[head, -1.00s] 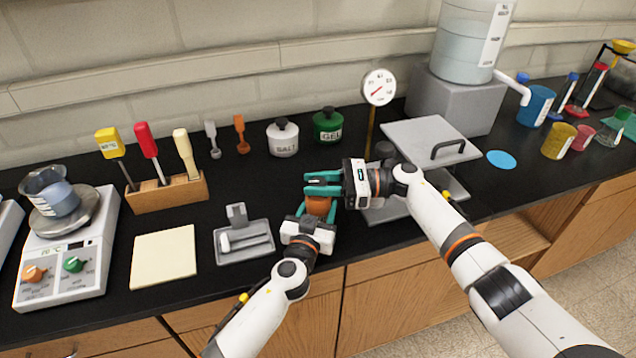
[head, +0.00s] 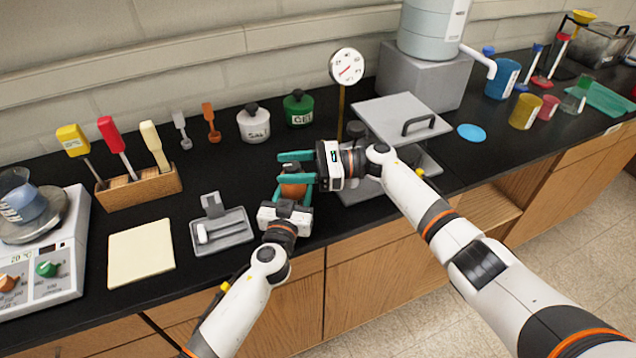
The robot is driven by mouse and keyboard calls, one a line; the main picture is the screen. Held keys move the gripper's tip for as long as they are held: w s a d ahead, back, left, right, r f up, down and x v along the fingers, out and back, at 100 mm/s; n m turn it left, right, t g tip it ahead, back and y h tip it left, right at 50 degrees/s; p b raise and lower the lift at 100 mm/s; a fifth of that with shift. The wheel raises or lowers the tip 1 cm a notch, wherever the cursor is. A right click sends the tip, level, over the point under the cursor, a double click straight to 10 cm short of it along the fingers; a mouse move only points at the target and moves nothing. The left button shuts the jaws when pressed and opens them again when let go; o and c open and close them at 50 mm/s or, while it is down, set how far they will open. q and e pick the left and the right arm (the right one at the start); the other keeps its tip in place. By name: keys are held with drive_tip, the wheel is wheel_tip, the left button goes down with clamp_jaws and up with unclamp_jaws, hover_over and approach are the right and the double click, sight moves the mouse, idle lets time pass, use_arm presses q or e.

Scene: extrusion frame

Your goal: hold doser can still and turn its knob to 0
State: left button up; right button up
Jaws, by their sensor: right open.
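The doser can (head: 292,191), a small orange-brown can, is above the front part of the black counter, mostly hidden by both grippers. My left gripper (head: 292,195) comes from below, with its teal fingers on either side of the can, closed on it. My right gripper (head: 296,167) comes from the right, just above the can in the picture. Its two teal fingers are apart, with a gap between them. The knob and its marks cannot be made out.
A grey tray (head: 222,240) and a cream pad (head: 142,254) lie left of the grippers. A grey press with a handled lid (head: 402,124) stands close to the right. Salt (head: 254,126) and green (head: 298,110) jars stand behind.

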drive_tip(key=m+t, duration=0.1)
drive_tip(key=t, duration=0.1)
drive_tip(key=m+t, duration=0.2)
drive_tip(key=t, duration=0.1)
drive_tip(key=shift+s+h, duration=0.15)
drive_tip(key=shift+h, duration=0.15)
drive_tip(key=m+t+h, duration=0.2)
drive_tip(key=m+t, duration=0.1)
drive_tip(key=t, duration=0.1)
drive_tip(key=shift+t, duration=0.4)
drive_tip(key=shift+a+r+m+t+h, duration=0.2)
drive_tip(key=shift+m+t+h, duration=0.25)
drive_tip(key=shift+t, duration=0.05)
drive_tip(key=shift+a+r+m+t+h, duration=0.15)
drive_tip(key=shift+r+m+t+h, duration=0.05)
drive_tip(key=shift+m+t+h, duration=0.3)
drive_tip(key=shift+m+t+h, duration=0.25)
drive_tip(key=shift+t, duration=0.15)
